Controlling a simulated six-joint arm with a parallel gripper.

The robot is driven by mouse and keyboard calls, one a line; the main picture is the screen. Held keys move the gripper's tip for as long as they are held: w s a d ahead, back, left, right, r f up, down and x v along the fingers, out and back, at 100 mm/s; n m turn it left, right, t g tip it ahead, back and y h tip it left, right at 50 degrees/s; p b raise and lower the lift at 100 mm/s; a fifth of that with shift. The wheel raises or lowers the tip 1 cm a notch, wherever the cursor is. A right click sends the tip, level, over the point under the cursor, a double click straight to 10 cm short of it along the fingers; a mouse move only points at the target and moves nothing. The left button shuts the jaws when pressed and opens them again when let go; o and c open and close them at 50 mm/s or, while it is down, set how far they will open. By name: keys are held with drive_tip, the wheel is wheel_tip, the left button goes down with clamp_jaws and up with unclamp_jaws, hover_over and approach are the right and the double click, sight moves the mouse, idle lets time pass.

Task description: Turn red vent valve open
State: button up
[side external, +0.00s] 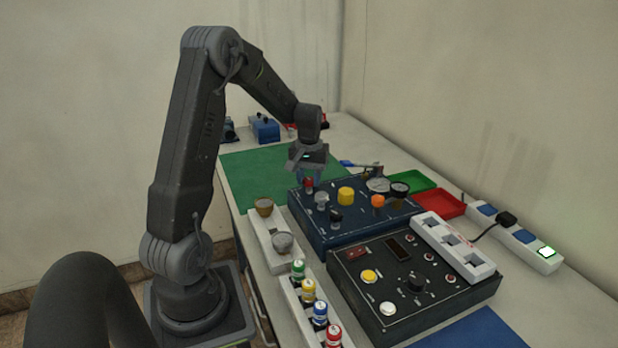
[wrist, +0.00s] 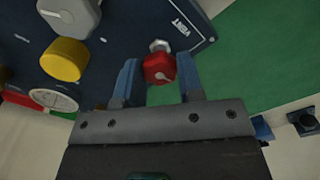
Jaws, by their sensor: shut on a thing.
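The red vent valve (wrist: 160,68) is a small red knob with a pale pointer mark, on a silver stem at the corner of the dark blue panel (wrist: 118,22). The word VENT is printed beside it. In the wrist view my gripper (wrist: 162,80) has its two blue fingers on either side of the red knob. In the side view my gripper (side external: 308,178) points down over the panel's far left corner, and the red knob (side external: 308,184) shows between the fingers. The gripper is shut on the knob. The exact finger contact is hard to see.
A grey knob (side external: 321,198) and a yellow knob (side external: 346,196) stand close by on the panel. A gauge (wrist: 54,97) also shows. A green mat (side external: 250,170) lies beyond the panel. A black control box (side external: 415,275) stands in front.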

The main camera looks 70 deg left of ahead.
sight(309, 179)
drive_tip(key=shift+n, duration=2.1)
drive_tip(key=o, duration=0.9)
wheel_tip(309, 179, up, 14)
drive_tip(key=shift+f, duration=0.1)
